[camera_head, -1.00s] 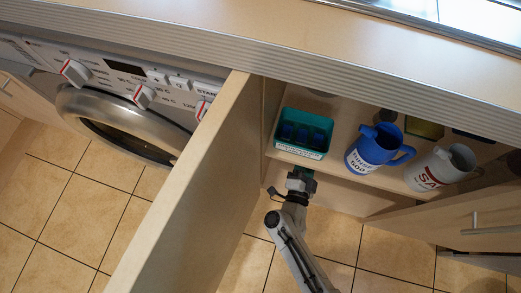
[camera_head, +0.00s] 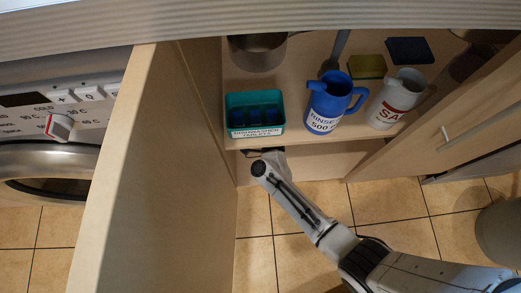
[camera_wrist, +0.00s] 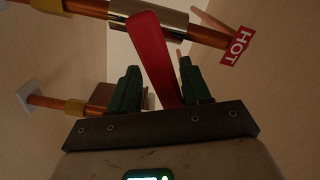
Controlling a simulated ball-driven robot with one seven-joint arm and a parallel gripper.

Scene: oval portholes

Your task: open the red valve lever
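The right finger is close beside the lever, and a wider gap shows on the left. I cannot tell whether either finger touches it. The lever's lower end is hidden at the gripper's base. In the head view the fingers are hidden under the shelf, and the valve does not show there.
A red HOT tag (camera_wrist: 237,45) hangs at the pipe's right. A second copper pipe (camera_wrist: 50,102) is at lower left. Above my arm, the shelf (camera_head: 305,72) carries a teal box (camera_head: 254,132), blue jug (camera_head: 325,108) and white jug (camera_head: 396,98). An open door (camera_head: 150,170) stands left.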

